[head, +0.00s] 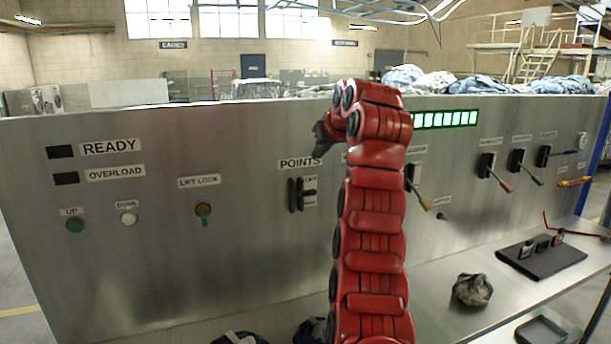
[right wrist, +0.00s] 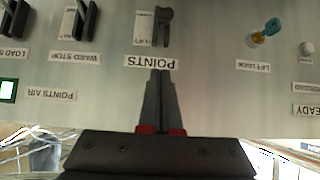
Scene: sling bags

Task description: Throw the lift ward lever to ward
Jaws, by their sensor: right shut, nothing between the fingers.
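No label in view legibly reads "lift ward". The grey panel carries levers with a yellow handle (head: 425,203), a red handle (head: 504,185), a green handle (head: 536,180) and a blue handle (head: 567,152); their labels are too small to read in the head view. In the right wrist view, which is upside down, a black lever (right wrist: 86,22) has a "WARD STOP" label (right wrist: 75,59). My right gripper (head: 320,140) is shut and empty, in front of the panel near the "POINTS" label; its fingertips (right wrist: 160,73) point at that label in the wrist view. My left gripper is out of view.
The points switch (head: 307,192) is just below the gripper, and my right arm hides panel to its right. A key (head: 203,212) sits in the lift lock. On the shelf are a crumpled cloth (head: 472,289) and a black mat (head: 560,264).

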